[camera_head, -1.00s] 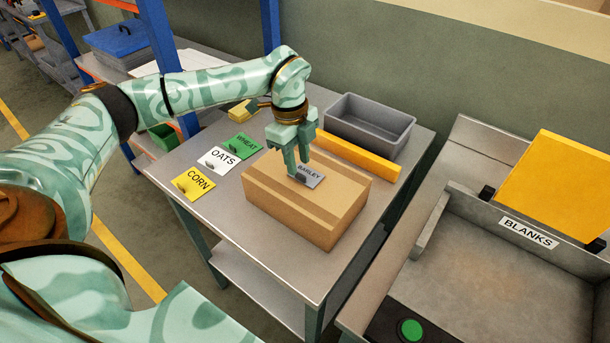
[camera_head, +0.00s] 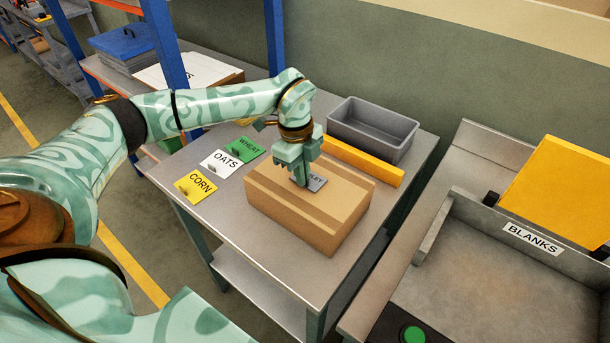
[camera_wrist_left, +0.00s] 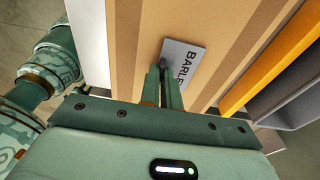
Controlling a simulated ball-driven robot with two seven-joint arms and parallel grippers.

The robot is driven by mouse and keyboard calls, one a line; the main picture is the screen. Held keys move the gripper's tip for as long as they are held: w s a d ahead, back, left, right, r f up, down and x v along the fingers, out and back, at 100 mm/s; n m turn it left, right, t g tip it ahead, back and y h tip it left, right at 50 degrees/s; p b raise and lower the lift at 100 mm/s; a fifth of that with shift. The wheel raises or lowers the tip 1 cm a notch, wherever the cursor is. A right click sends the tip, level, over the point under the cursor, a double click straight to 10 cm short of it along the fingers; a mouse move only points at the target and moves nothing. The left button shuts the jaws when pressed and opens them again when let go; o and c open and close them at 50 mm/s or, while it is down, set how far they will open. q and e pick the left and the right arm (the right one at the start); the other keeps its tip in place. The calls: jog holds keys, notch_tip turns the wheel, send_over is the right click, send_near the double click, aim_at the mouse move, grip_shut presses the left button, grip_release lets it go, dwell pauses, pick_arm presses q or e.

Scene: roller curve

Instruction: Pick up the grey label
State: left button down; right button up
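The grey label (camera_head: 317,183), printed BARLEY, lies flat on top of a brown cardboard box (camera_head: 300,222) on the metal table. My left gripper (camera_head: 300,182) points down over the label's left part and hides some of its print. In the left wrist view the fingers (camera_wrist_left: 164,80) are close together, with the label's small dark tab between their tips. The label (camera_wrist_left: 186,62) shows beside and beyond them, apparently still resting on the box (camera_wrist_left: 225,45). My right gripper is not in view.
Yellow CORN (camera_head: 196,186), white OATS (camera_head: 221,162) and green WHEAT (camera_head: 246,149) labels lie left of the box. A yellow bar (camera_head: 362,162) and an empty grey bin (camera_head: 372,129) stand behind it. A tray marked BLANKS (camera_head: 532,238) is at right.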

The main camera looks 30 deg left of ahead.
pick_arm(q)
jog(key=shift+r, duration=0.65)
jog(key=s+d+r+p, duration=0.2)
jog(key=s+r, duration=0.4)
jog(key=r, duration=0.2)
jog(key=s+d+r+p, duration=0.2)
jog(key=s+d+r, duration=0.1)
jog(key=s+r, duration=0.4)
jog(key=shift+r, duration=0.9)
